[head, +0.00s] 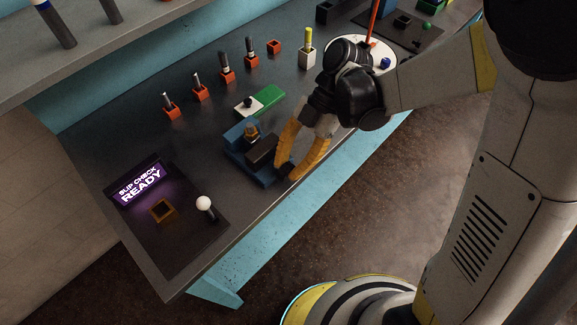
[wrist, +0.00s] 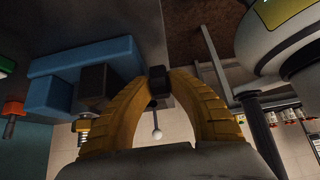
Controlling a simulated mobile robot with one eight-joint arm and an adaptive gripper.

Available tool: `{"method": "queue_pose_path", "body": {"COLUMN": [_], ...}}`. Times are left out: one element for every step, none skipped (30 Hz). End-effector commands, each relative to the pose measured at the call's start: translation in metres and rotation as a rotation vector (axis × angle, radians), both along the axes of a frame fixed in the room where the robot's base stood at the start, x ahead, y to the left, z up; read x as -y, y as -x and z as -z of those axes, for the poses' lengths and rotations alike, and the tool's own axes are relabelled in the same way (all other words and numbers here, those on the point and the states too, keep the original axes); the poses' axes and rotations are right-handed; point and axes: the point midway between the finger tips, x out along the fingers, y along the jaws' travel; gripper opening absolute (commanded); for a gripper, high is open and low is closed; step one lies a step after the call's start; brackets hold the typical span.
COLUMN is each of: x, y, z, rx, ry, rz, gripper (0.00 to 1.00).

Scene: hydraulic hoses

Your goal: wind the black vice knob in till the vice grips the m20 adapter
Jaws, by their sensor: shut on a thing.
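The blue vice (head: 238,140) sits near the bench's front edge in the head view; its body also fills the upper left of the wrist view (wrist: 60,92). The brass m20 adapter (head: 251,131) stands in the vice beside the black sliding jaw (head: 262,150). Its threaded end shows in the wrist view (wrist: 82,127). I cannot tell whether the jaw touches it. My gripper (head: 288,172), with yellow-orange fingers, is shut on the black vice knob (wrist: 158,78) at the vice's front side. The fingers partly hide the knob in the head view.
A slip check panel (head: 140,184) reads READY, with a square socket (head: 162,210) and a white-balled lever (head: 204,203). A green-and-white block (head: 265,101) lies behind the vice. Several orange holders (head: 227,75) stand along the back. The bench's front edge is close to my gripper.

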Motion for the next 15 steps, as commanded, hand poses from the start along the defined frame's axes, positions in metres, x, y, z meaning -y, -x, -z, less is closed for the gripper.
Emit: {"method": "queue_pose_path", "body": {"x": [0.0002, 0.0003, 0.0002, 0.0002, 0.0002, 0.0002, 0.0002, 0.0002, 0.0002, 0.0002, 0.0002, 0.0001, 0.0001, 0.0001, 0.0001], "y": [0.0002, 0.0002, 0.0002, 0.0002, 0.0002, 0.0002, 0.0003, 0.0003, 0.0003, 0.0003, 0.0003, 0.0003, 0.0002, 0.0002, 0.0002], "z": [0.0005, 0.0004, 0.0004, 0.0004, 0.0004, 0.0004, 0.0004, 0.0004, 0.0004, 0.0004, 0.0004, 0.0004, 0.0003, 0.0003, 0.0003], "rx": [-0.001, -0.001, -0.001, 0.000, 0.000, 0.000, 0.000, 0.000, 0.000, 0.000, 0.000, 0.000, 0.000, 0.000, 0.000], "ry": [0.001, 0.001, 0.001, 0.002, 0.002, 0.002, 0.002, 0.002, 0.002, 0.002, 0.001, 0.001, 0.001, 0.001, 0.001], "rz": [0.000, 0.000, 0.000, 0.000, 0.000, 0.000, 0.000, 0.000, 0.000, 0.000, 0.001, 0.001, 0.001, 0.001, 0.001], "gripper": [0.00, 0.00, 0.00, 0.00, 0.00, 0.00, 0.00, 0.00, 0.25, 0.35, 0.42, 0.42, 0.42, 0.42, 0.42]}}
